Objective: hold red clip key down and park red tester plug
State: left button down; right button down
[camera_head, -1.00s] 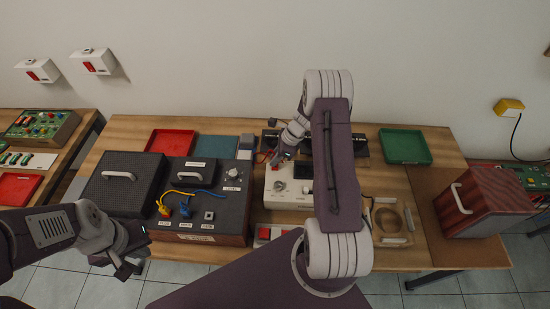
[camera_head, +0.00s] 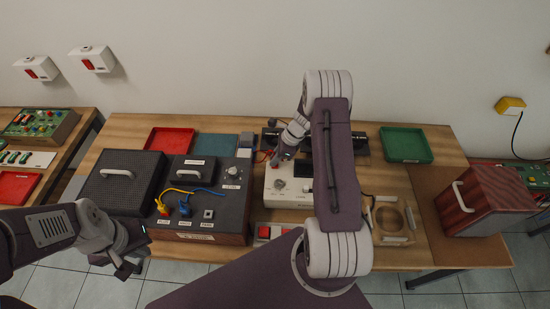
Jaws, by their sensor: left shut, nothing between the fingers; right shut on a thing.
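My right gripper (camera_head: 274,163) is at the back left of the white tester box (camera_head: 283,198), pointing down. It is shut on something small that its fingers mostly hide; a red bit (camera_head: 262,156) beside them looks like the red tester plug. A red key (camera_head: 264,232) sits on a low white unit at the table's front edge, partly hidden by my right arm; I cannot tell whether it is pressed. My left gripper (camera_head: 130,268) is shut and empty, in front of the table's left part, well apart from the key.
A dark console (camera_head: 228,225) with yellow and blue plugs and a knob stands left of the tester. A red tray (camera_head: 170,141) and a green tray (camera_head: 405,146) lie at the back. A wooden fixture (camera_head: 390,222) and a red-brown handled box (camera_head: 485,205) are at right.

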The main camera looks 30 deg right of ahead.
jog(key=shift+f, duration=0.2)
dwell(0.5)
jog(key=c, duration=1.3)
grip_release()
jog(key=p+v, duration=0.1)
jog(key=v, duration=0.3)
jog(key=a+p+v, duration=0.1)
jog(key=p+v, duration=0.1)
jog(key=v, duration=0.3)
jog(key=w+p+v, duration=0.1)
jog(key=v, duration=0.3)
jog(key=shift+s+a+r, duration=0.1)
jog(key=shift+a+r, duration=0.1)
jog(key=shift+r, duration=0.5)
